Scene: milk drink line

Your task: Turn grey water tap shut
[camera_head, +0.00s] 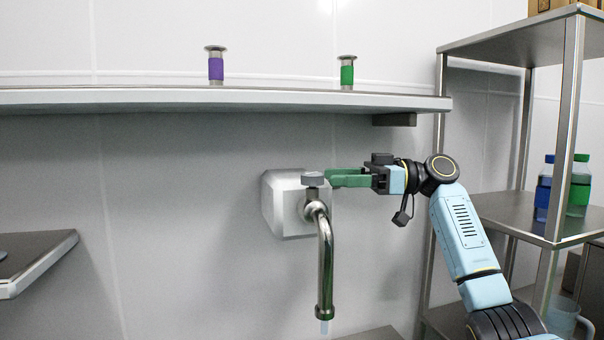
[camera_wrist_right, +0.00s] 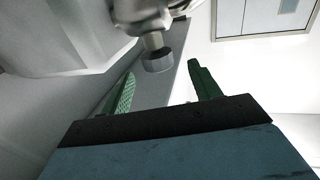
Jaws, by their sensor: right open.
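The grey water tap (camera_head: 325,250) comes out of a pale wall block, and its metal spout bends down. Its grey knob (camera_head: 312,179) sits on top; in the right wrist view the knob (camera_wrist_right: 157,61) shows just beyond the fingertips, roughly between them. A short pale blue bit, like water, shows below the spout mouth. My right gripper (camera_head: 332,178) is open, with green fingers pointing left at the knob from its right side. Both fingers show apart and empty in the right wrist view (camera_wrist_right: 162,80). I cannot tell whether a fingertip touches the knob. My left gripper is not in view.
A long metal shelf (camera_head: 200,100) runs above the tap, bearing a purple-banded cylinder (camera_head: 216,68) and a green-banded one (camera_head: 347,74). A metal rack (camera_head: 500,215) with blue and green bottles stands right. A ledge (camera_head: 35,262) juts in at left. The wall left of the tap is clear.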

